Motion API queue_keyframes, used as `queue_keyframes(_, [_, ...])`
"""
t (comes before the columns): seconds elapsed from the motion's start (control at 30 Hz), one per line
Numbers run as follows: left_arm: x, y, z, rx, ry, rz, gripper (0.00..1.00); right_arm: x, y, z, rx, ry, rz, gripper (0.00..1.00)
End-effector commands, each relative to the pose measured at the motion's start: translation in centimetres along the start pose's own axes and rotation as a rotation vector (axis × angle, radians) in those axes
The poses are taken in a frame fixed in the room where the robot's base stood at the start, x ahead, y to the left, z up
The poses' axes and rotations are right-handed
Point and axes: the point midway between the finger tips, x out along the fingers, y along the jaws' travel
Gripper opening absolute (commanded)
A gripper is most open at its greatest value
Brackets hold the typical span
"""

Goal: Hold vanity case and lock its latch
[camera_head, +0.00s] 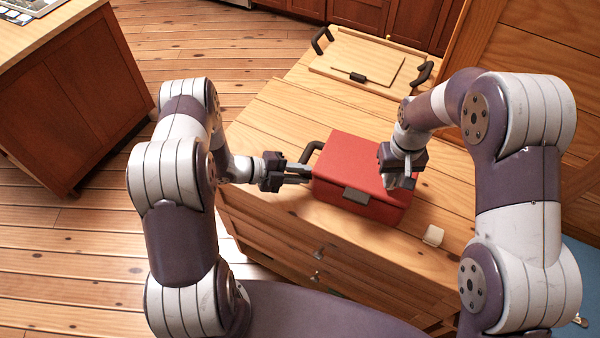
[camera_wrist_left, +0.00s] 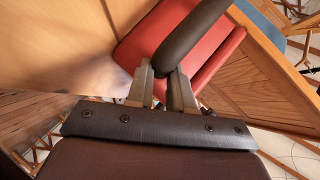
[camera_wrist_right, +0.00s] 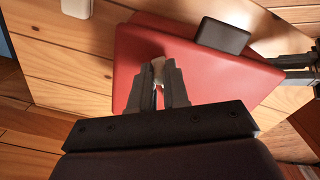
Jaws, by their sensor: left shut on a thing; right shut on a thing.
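The red vanity case (camera_head: 350,160) sits closed and upright on the wooden cabinet top. A dark grey latch-like block (camera_head: 355,195) is on its front upper edge; the right wrist view also shows this block (camera_wrist_right: 222,36). A dark handle (camera_head: 312,151) sticks out at the case's left side. My left gripper (camera_head: 308,174) is shut on this handle, seen close in the left wrist view (camera_wrist_left: 190,35). My right gripper (camera_head: 398,183) points down at the right part of the case. It is shut on a small pale piece (camera_wrist_right: 158,70), mostly hidden between the fingertips; I cannot tell whether it belongs to the case.
A wooden tray or board (camera_head: 340,48) with dark handles lies on the far part of the cabinet top. A small cream-coloured item (camera_head: 433,235) lies right of the case near the front edge. A counter (camera_head: 60,110) stands at the left, with open floor between.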

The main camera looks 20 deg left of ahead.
Motion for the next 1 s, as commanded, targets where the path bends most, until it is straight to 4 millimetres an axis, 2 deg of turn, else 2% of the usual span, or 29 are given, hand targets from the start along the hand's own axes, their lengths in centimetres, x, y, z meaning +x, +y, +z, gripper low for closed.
queue_keyframes(0.03, [0.1,0.6,-0.1,-0.006,0.0,0.011,0.0,0.1,-0.1,-0.1,0.0,0.002,0.0,0.0])
queue_keyframes(0.3, [0.1,0.6,-0.1,-0.006,0.0,0.011,0.0,0.0,-1.6,-0.2,-0.002,0.005,0.0,0.0])
queue_keyframes(0.57, [0.1,0.6,-0.1,-0.006,0.0,0.011,0.0,0.0,-1.6,-0.2,-0.001,0.005,0.0,0.0])
queue_keyframes(0.83, [0.1,0.6,-0.1,-0.006,0.001,0.012,0.0,0.1,-2.8,-0.5,-0.002,0.003,0.0,0.0])
queue_keyframes(1.0, [0.1,0.6,-0.1,-0.006,0.001,0.012,0.0,0.0,-2.9,-0.6,-0.001,0.003,-0.001,0.0])
